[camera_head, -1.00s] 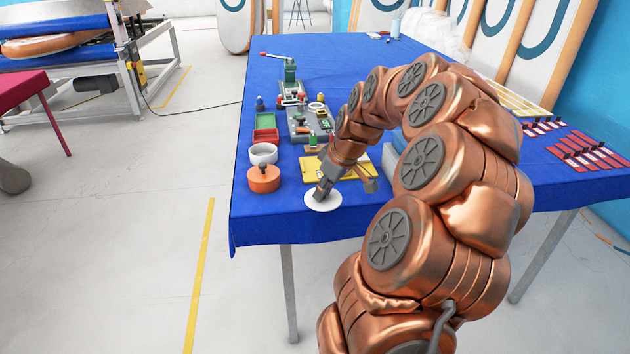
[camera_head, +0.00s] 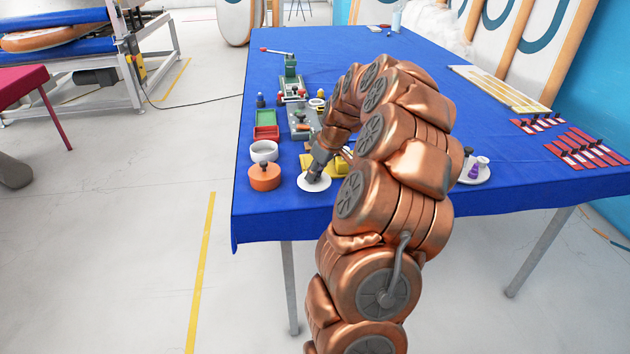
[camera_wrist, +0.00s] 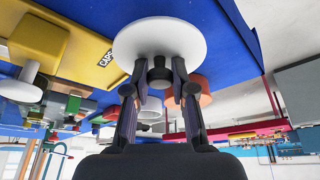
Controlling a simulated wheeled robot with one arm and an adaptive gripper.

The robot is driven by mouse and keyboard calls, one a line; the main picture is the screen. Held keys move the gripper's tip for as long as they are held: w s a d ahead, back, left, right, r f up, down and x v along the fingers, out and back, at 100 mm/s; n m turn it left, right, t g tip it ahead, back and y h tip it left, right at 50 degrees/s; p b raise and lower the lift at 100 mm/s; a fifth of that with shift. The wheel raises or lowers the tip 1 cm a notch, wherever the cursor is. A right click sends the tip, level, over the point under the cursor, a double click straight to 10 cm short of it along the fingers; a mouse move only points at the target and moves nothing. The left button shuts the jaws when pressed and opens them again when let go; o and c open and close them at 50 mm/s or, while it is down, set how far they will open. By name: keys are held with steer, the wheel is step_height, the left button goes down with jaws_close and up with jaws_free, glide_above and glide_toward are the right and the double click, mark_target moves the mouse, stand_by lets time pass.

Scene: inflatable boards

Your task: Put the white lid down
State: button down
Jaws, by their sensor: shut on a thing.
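The white lid (camera_head: 314,186) is a round flat disc near the front edge of the blue table, just right of the orange pot. My gripper (camera_head: 315,173) is above it, shut on its dark knob. In the wrist view my gripper (camera_wrist: 160,72) has one finger on each side of the knob, and the white disc (camera_wrist: 160,38) spreads beyond the fingertips. I cannot tell whether the lid touches the table or hangs a little above it.
An orange pot (camera_head: 264,180) with a dark knob and a white open bowl (camera_head: 264,146) stand close on the left. A yellow box (camera_wrist: 74,42) marked CAPS is beside the lid. A white plate (camera_head: 484,178) with small pieces is right of my arm.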

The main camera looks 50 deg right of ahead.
mark_target(315, 181)
step_height(315, 181, down, 3)
steer(key=shift+s+r+p, duration=0.1)
steer(key=shift+r+p, duration=0.1)
steer(key=shift+p, duration=0.4)
steer(key=shift+f, duration=0.3)
steer(key=shift+f+b, duration=0.25)
steer(key=shift+b, duration=0.05)
steer(key=c, duration=1)
jaws_free()
steer(key=shift+r, duration=0.1)
steer(key=shift+o, duration=0.2)
steer(key=shift+r+p, duration=0.25)
steer(key=shift+p, duration=0.15)
steer(key=shift+s+r+b, duration=0.15)
steer(key=shift+r+b, duration=0.1)
steer(key=shift+b, duration=0.15)
steer(key=b+v, duration=0.3)
steer(key=v, duration=0.8)
